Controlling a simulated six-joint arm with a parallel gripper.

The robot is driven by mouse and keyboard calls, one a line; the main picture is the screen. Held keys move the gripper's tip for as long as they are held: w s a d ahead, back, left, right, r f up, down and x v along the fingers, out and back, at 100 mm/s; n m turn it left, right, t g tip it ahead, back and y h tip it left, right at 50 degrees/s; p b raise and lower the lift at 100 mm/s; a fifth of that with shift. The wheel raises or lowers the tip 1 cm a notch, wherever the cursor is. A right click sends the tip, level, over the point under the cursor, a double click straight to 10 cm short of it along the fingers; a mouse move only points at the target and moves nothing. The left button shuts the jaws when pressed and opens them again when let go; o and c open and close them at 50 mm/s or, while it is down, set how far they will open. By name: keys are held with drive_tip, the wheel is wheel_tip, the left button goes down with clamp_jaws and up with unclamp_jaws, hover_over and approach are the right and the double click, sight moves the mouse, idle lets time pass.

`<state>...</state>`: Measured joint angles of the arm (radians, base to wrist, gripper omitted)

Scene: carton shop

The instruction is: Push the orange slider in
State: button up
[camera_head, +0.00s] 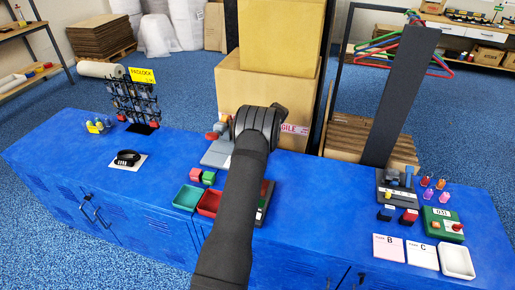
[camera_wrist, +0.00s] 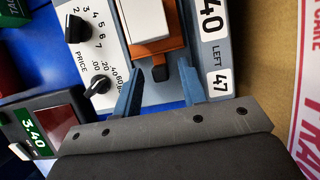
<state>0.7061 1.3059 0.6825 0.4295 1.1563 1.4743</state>
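The orange slider (camera_wrist: 172,48) shows in the wrist view, set in a grey-blue machine (camera_wrist: 202,62). A white block covers part of its top, and a dark tab (camera_wrist: 160,74) sticks out at its near end. My gripper (camera_wrist: 161,75) has its two blue fingers apart, one on each side of the dark tab. I cannot tell whether either finger touches it. In the head view the machine (camera_head: 216,155) is partly hidden behind my arm, and I cannot make out the slider there.
The machine carries a price dial (camera_wrist: 97,87) and labels reading 40, LEFT and 47. A display reading 3.40 (camera_wrist: 37,139) stands at lower left in the wrist view. A cardboard carton (camera_head: 268,105) stands behind. Green (camera_head: 187,197) and red trays (camera_head: 208,204) lie nearer on the blue counter.

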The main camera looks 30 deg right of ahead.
clamp_jaws()
drive_tip(key=w+a, duration=0.8)
drive_tip(key=shift+w+a, duration=0.1)
drive_tip(key=shift+c, duration=0.5)
unclamp_jaws()
drive_tip(key=shift+o, duration=0.5)
drive_tip(key=shift+d+r, duration=0.2)
drive_tip(key=shift+r, duration=0.15)
drive_tip(key=v, duration=1.6)
drive_tip(key=shift+s+r, duration=0.2)
drive_tip(key=shift+r, duration=0.1)
